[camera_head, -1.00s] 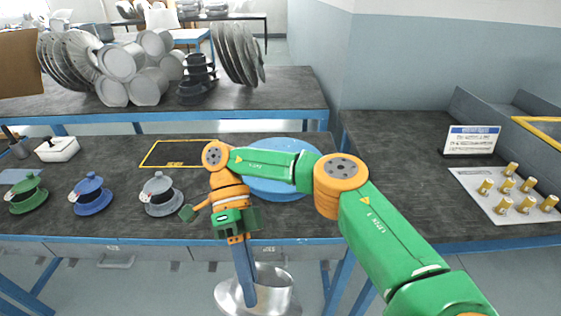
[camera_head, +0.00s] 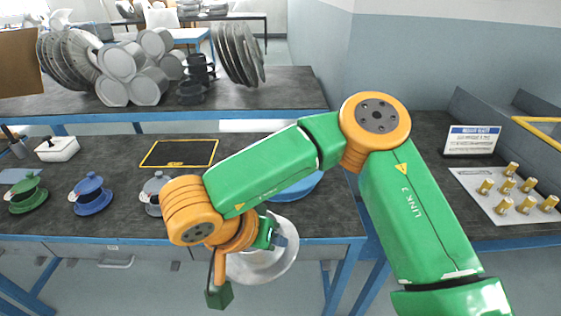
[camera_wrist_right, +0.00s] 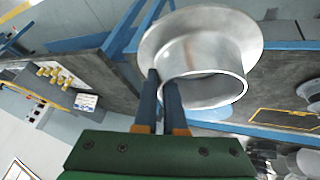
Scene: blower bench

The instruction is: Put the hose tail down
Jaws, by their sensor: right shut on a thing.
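The hose tail is a shiny grey metal tube with a wide flange. In the head view the hose tail (camera_head: 284,264) hangs in front of the bench's front edge, partly covered by my right arm. In the right wrist view my right gripper (camera_wrist_right: 160,86) is shut on the tube wall of the hose tail (camera_wrist_right: 222,52), near its open end. The flange faces away from the gripper. In the head view the fingers are mostly hidden behind my wrist. My left gripper is not in view.
A blue round pad (camera_head: 300,190) lies on the bench, partly behind my arm. Left of it are a yellow-outlined rectangle (camera_head: 180,153) and green (camera_head: 28,194), blue (camera_head: 90,194) and grey (camera_head: 155,187) flanged parts. A white plate (camera_head: 480,187) with several brass fittings lies at the right.

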